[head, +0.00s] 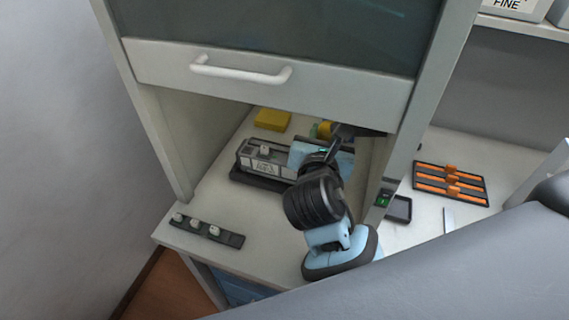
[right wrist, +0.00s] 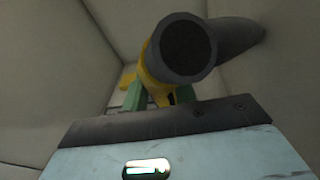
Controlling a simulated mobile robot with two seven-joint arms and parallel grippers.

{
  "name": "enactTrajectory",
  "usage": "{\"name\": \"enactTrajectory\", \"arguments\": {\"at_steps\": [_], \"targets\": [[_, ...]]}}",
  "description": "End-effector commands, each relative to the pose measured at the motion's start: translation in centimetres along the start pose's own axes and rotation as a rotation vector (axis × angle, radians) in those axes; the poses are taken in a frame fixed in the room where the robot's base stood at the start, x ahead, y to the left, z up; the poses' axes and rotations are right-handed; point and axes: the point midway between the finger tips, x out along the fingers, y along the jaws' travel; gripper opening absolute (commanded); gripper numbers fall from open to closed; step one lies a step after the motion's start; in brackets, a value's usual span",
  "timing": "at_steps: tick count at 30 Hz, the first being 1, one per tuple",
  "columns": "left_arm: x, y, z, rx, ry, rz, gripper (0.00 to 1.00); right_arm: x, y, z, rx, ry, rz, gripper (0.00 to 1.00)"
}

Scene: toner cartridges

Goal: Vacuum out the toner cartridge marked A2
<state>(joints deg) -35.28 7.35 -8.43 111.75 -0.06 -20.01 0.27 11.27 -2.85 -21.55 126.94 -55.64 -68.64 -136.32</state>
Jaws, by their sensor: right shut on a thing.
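A long grey and black toner cartridge (head: 250,161) lies in a dark cradle inside the open-fronted cabinet. It has a pale label, too small to read surely, and a white knob on top. My right gripper (head: 323,131) reaches into the cabinet, over the cartridge's right part, and hides some of it. It is shut on a yellow and dark vacuum nozzle (head: 347,131). In the right wrist view the nozzle's round dark end (right wrist: 187,48) faces the camera, with the yellow body (right wrist: 154,82) between green fingertips. My left gripper is not in view.
The raised sash with a white handle (head: 240,74) hangs above the arm. A yellow block (head: 272,119) lies behind the cartridge. A black strip with white knobs (head: 206,231) lies at the front left. A rack with orange rods (head: 430,179) stands outside, right of the cabinet post.

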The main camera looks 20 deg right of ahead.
Motion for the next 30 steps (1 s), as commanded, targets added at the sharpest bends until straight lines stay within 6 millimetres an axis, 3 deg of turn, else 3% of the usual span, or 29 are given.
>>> {"name": "enactTrajectory", "arguments": {"at_steps": [15, 30], "targets": [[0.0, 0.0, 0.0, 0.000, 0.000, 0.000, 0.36, -0.6, 0.4, 3.5, 0.002, -0.001, 0.002, 0.01], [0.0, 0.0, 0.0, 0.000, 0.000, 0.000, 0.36, -0.7, 0.4, 3.9, 0.000, -0.001, 0.002, 0.01]]}}
